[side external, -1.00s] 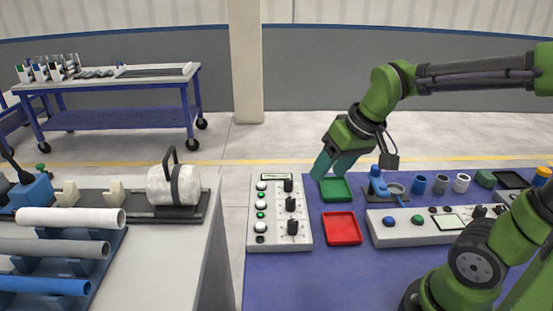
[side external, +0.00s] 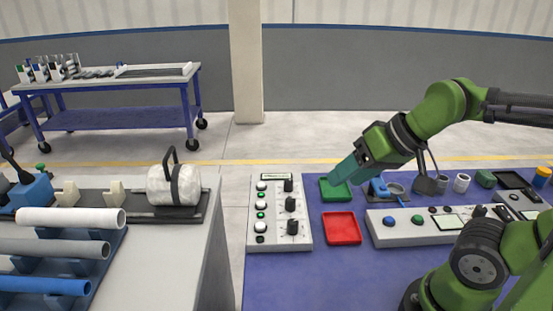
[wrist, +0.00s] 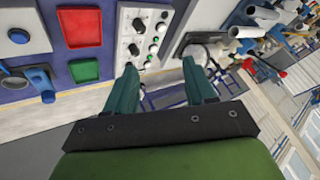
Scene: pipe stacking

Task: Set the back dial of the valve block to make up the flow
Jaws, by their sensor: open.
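The valve block (side external: 280,225) is a pale panel on the blue table with three black dials in a column, beside a column of white and green buttons. The back dial (side external: 288,185) is at its far end, near a small display (side external: 276,176). In the wrist view the valve block (wrist: 152,15) is at top centre, partly cut off, with a black dial (wrist: 134,49) near its lower end. My gripper (side external: 334,180) is open and empty, with teal fingers over the green tray, right of the back dial and apart from it. It also shows in the wrist view (wrist: 160,70).
The green tray (side external: 328,194) and red tray (side external: 342,228) lie right of the valve block. Another control panel (side external: 403,238), a blue clamp-like fixture (side external: 378,185) and several cups stand further right. A gap separates the left bench with its pipes (side external: 70,218).

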